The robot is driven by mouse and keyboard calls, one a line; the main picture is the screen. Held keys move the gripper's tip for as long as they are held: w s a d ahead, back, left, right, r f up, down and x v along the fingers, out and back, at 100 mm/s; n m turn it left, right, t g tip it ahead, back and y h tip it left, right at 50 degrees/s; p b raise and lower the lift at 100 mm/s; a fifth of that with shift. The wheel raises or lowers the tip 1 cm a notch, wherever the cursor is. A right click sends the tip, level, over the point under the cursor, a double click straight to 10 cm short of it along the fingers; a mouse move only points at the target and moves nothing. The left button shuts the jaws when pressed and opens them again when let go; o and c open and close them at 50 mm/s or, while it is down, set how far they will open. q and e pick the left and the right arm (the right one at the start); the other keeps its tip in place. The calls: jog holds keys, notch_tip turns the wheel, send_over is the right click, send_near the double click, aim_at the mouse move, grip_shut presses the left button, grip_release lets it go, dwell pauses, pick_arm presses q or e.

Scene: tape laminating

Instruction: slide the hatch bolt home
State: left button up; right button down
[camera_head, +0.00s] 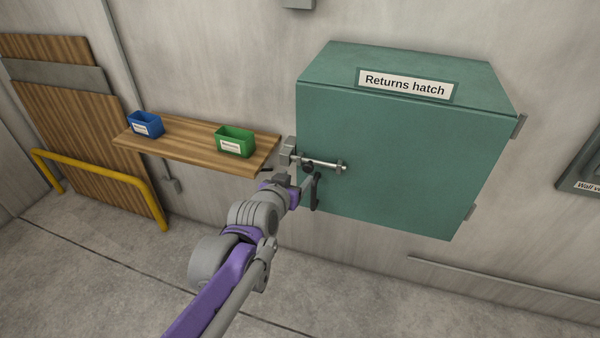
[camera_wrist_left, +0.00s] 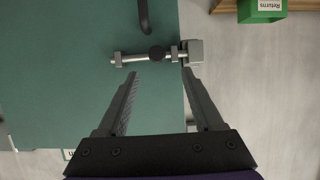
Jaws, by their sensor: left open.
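The teal returns hatch (camera_head: 400,155) is on the wall and its door looks shut. Its bolt (camera_head: 328,166) is a metal rod lying level across the left edge of the door, with a dark round knob (camera_wrist_left: 156,53). A grey keeper block (camera_wrist_left: 194,51) sits beside the door edge on the wall. Whether the rod's end is inside the keeper, I cannot tell. My left gripper (camera_wrist_left: 160,74) is open, its fingertips just short of the bolt, one on either side of the knob. Nothing is between the fingers. My right gripper is not in view.
A dark pull handle (camera_head: 315,192) is on the door below the bolt. A wooden shelf (camera_head: 190,147) left of the hatch carries a blue bin (camera_head: 146,124) and a green bin (camera_head: 234,141). A yellow rail (camera_head: 100,172) stands at far left. The floor in front is clear.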

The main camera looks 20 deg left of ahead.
pick_arm(q)
jog(key=shift+v, duration=1.1)
jog(key=s+f+g, duration=0.4)
jog(key=s+f, duration=0.4)
jog(key=s, duration=0.3)
jog(key=s+f+g, duration=0.4)
jog(key=s+f, duration=0.4)
jog(key=s, duration=0.4)
jog(key=shift+f, duration=0.2)
jog(key=shift+s, duration=0.1)
